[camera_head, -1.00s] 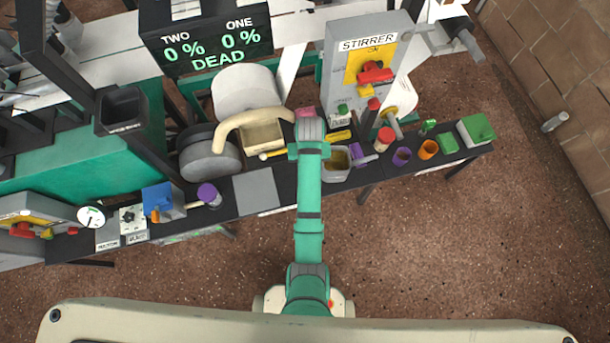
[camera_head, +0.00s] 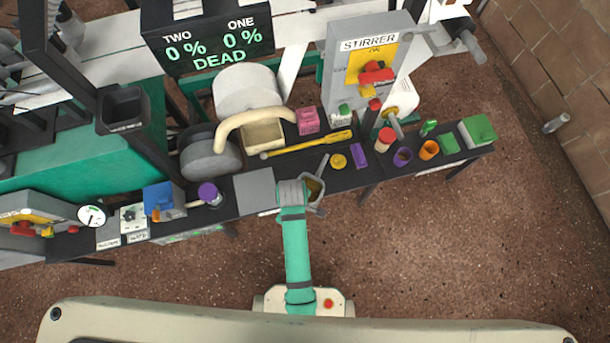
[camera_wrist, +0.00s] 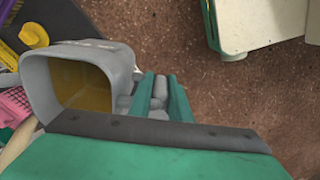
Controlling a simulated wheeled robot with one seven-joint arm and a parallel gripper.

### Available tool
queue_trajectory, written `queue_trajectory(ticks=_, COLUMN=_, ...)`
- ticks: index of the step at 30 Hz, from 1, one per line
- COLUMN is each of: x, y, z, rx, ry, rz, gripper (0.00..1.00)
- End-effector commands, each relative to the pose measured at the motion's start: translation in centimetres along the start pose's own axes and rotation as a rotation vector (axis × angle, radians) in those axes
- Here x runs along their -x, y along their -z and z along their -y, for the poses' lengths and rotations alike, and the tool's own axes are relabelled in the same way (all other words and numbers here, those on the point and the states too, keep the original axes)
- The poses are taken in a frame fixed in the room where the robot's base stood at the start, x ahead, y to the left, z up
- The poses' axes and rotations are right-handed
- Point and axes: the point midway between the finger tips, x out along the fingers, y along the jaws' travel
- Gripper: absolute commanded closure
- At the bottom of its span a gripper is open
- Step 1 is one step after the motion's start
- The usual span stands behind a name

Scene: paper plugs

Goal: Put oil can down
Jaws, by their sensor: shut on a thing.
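The oil can appears to be the grey open-topped can (camera_head: 318,202) with yellow-brown inside, in the head view. A thin grey part like a spout or handle sticks up from it toward the bench. My gripper (camera_head: 291,193) is at its left side and shut on it, in front of the bench's front edge. In the wrist view the can's wide mouth (camera_wrist: 82,80) faces the camera at the left, beside my gripper (camera_wrist: 160,95). I cannot tell the can's height over the bench.
The dark bench (camera_head: 328,178) holds a yellow disc (camera_head: 338,161), a purple block (camera_head: 359,155), a long yellow tool (camera_head: 310,144) and a pink block (camera_head: 307,120) near the can. A flat grey plate (camera_head: 257,190) lies left.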

Motion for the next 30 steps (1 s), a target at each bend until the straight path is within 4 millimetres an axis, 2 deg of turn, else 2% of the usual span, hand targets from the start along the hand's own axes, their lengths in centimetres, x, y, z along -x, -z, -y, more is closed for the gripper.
queue_trajectory(ticks=1, x=-0.4, y=0.4, z=-1.3, rx=-0.003, ry=-0.002, rz=-0.001, gripper=1.0)
queue_trajectory(ticks=7, x=-2.3, y=1.7, z=-5.3, rx=-0.003, ry=-0.001, rz=0.0, gripper=1.0)
queue_trajectory(ticks=15, x=-6.6, y=2.7, z=-8.6, rx=-0.003, ry=0.002, rz=0.001, gripper=1.0)
queue_trajectory(ticks=24, x=-8.5, y=3.2, z=-10.1, rx=-0.003, ry=0.001, rz=0.0, gripper=1.0)
queue_trajectory(ticks=30, x=-11.1, y=3.1, z=-9.9, rx=-0.003, ry=0.002, rz=0.001, gripper=1.0)
